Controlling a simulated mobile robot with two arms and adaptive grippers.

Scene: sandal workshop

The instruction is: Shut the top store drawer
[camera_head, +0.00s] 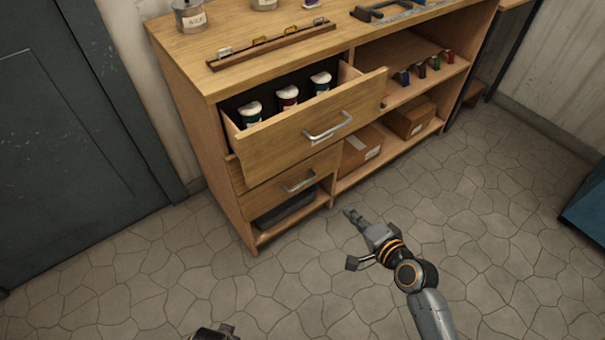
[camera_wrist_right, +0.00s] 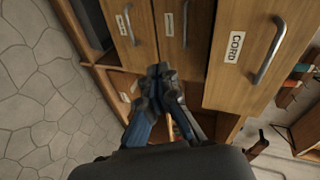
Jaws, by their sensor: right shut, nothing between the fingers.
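The top store drawer (camera_head: 300,130) is pulled well out of the wooden cabinet, with several lidded spools or jars inside. Its bar handle (camera_head: 328,126) is free. In the right wrist view the drawer (camera_wrist_right: 232,80) stands out at the right, labelled CORD, with its handle (camera_wrist_right: 270,50) clear of my fingers. My right gripper (camera_head: 348,213) is shut and empty, low in front of the cabinet, apart from the drawer front. Its closed fingers also show in the right wrist view (camera_wrist_right: 160,75). A dark part at the bottom edge (camera_head: 214,333) seems to be my left gripper, mostly cut off.
A lower drawer (camera_head: 285,184) looks shut. Open shelves at the right hold cardboard boxes (camera_head: 410,119) and small coloured items (camera_head: 421,71). The stone floor (camera_head: 490,220) ahead is clear.

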